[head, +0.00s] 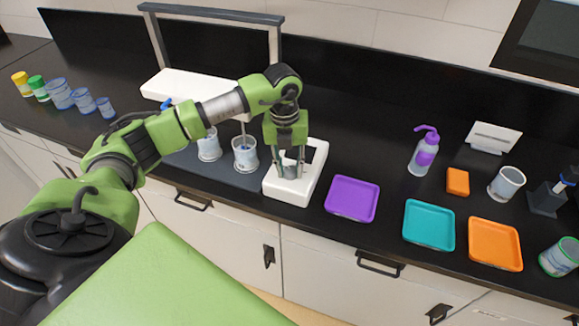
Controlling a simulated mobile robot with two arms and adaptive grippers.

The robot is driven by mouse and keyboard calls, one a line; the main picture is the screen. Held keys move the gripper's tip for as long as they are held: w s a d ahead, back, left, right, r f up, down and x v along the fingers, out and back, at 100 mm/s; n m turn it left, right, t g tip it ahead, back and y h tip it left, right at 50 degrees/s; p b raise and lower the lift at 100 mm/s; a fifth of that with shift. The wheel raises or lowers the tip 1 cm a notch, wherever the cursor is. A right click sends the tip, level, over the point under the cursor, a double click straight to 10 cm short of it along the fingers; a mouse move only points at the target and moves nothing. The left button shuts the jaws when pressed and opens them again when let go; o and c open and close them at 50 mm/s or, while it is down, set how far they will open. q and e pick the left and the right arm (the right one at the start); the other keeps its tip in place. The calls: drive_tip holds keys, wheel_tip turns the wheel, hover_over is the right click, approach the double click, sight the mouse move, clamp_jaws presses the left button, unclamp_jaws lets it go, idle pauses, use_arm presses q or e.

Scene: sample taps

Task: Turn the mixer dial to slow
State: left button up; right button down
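The mixer (308,182) is a white box with a dark panel on its top, standing near the front of the black counter. Its grey dial (290,170) sits on the near part of the top, partly hidden by my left gripper. My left gripper (289,173) points straight down over the mixer, with one finger on each side of the dial. I cannot tell whether the fingers press on the dial or stand just clear of it. The dial's setting marks are not readable. My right gripper is not in view.
Two beakers (245,154) stand left of the mixer, below a grey frame (275,50). Purple (352,199), teal (429,225) and orange (495,244) trays lie to the right. A wash bottle (424,152) stands behind them. The counter behind the purple tray is clear.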

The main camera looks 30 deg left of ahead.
use_arm(q)
drive_tip(key=shift+c, duration=1)
drive_tip(key=shift+f+m+b, duration=0.15)
drive_tip(key=shift+m+b, duration=0.95)
drive_tip(key=shift+a+m+b, duration=0.1)
drive_tip(key=shift+m+b, duration=0.55)
drive_tip(key=shift+m, duration=0.15)
drive_tip(key=m+b, duration=0.2)
drive_tip(key=m, duration=0.1)
drive_tip(key=shift+w+m+g+b, duration=0.1)
drive_tip(key=shift+m+g+b, duration=0.2)
drive_tip(key=shift+m+b, duration=0.85)
drive_tip(key=shift+r+m+p, duration=0.2)
drive_tip(key=shift+m+p, duration=0.15)
drive_tip(key=shift+m, duration=0.1)
